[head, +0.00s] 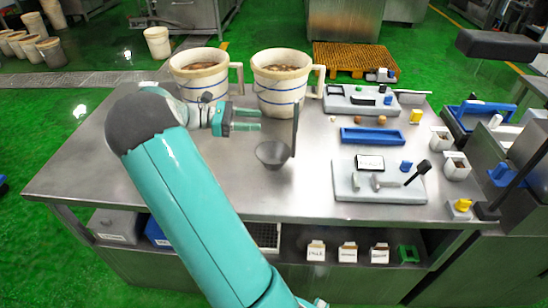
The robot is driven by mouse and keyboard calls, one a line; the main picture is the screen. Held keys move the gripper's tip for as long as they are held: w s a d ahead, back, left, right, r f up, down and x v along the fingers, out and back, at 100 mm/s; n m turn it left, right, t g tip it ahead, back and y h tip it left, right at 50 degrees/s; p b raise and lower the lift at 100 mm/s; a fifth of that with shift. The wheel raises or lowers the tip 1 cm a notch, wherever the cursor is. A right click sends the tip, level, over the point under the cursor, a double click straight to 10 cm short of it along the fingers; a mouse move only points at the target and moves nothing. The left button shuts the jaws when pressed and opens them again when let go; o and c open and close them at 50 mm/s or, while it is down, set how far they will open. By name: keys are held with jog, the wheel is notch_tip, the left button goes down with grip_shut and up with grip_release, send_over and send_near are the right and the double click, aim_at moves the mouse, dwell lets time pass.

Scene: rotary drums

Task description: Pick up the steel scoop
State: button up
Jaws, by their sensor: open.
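The steel scoop (273,154) is a dark grey bowl with a long upright handle (295,128). It stands on the steel table near the middle. My gripper (260,119) is open, its two teal fingers pointing right towards the handle from the left. The fingertips are a little short of the handle in the picture, and nothing is between them. I cannot tell the exact depth gap between fingers and handle.
Two white buckets (181,69) (259,79) with brown contents stand behind my gripper. A blue tray (371,136) and two white boards (345,190) (353,107) with small parts lie to the right. The steel table (220,200) is bare in front of the scoop.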

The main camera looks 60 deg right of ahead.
jog(key=d+r+x, duration=0.1)
jog(key=x, duration=1.3)
jog(key=shift+w+g, duration=0.3)
jog(key=shift+c, duration=0.5)
grip_shut()
